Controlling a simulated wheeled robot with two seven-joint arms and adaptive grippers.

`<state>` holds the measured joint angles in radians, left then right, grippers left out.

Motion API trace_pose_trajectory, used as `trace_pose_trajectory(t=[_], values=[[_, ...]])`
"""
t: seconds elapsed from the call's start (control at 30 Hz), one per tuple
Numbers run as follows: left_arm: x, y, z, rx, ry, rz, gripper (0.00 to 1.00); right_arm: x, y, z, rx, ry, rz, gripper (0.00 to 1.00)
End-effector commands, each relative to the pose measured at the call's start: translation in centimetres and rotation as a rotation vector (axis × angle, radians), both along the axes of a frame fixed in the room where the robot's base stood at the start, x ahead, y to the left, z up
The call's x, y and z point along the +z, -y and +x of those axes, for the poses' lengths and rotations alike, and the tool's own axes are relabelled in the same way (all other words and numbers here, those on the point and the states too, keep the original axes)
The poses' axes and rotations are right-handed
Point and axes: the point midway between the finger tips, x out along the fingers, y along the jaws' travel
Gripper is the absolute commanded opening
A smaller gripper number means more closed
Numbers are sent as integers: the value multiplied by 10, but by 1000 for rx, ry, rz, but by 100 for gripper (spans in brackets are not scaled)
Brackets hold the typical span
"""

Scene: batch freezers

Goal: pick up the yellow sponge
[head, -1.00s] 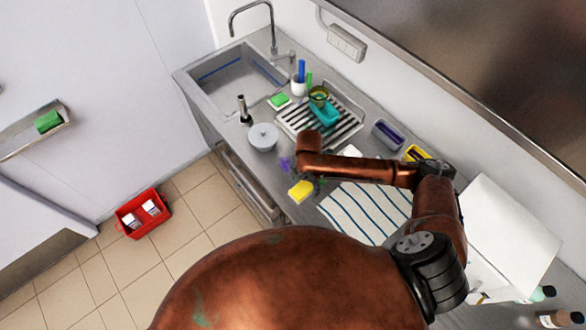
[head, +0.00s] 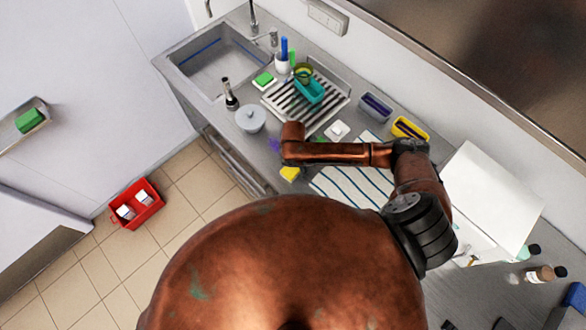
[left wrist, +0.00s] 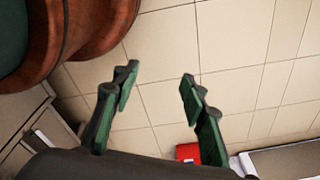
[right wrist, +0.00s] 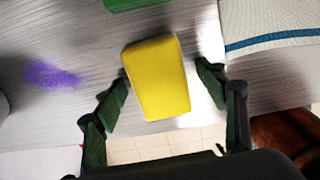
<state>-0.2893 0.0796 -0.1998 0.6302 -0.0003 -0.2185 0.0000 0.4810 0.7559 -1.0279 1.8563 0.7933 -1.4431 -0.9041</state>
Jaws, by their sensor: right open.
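The yellow sponge (head: 289,174) lies on the steel counter near its front edge, partly covered by my right arm in the head view. In the right wrist view the sponge (right wrist: 156,77) is large and lies between the two fingers of my right gripper (right wrist: 162,75). That gripper is open, with a gap visible on the right side; I cannot tell its exact height over the counter. In the head view it is mostly hidden behind the arm. My left gripper (left wrist: 158,76) is open and empty above the tiled floor.
A striped cloth (head: 350,187) lies right of the sponge. A purple stain (right wrist: 52,76) and a grey lidded pot (head: 250,119) are to its left. Behind are a drying rack (head: 330,112), a green sponge (head: 264,79) and the sink. A red crate (head: 150,211) stands on the floor.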

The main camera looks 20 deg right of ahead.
Motion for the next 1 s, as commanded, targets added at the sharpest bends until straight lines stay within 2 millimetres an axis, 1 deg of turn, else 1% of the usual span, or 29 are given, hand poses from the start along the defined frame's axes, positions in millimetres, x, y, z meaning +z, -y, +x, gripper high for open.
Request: trace_pose_trajectory(t=[0.1, 0.4, 0.63, 0.87, 1.0], values=[[-1, 0, -6, 1, -8, 1, 40, 0, 0, 0, 0, 0, 0, 65], [-2, -1, -22, 5, -28, 2, 40, 0, 0, 0, 0, 0, 1, 45], [-2, -1, -22, 5, -28, 2, 40, 0, 0, 0, 0, 0, 0, 29], [-2, -1, -17, 4, -23, 2, 40, 1, 0, 0, 0, 0, 0, 28], [-2, -1, -16, 4, -21, 1, 40, 5, 0, 0, 0, 1, 1, 28]])
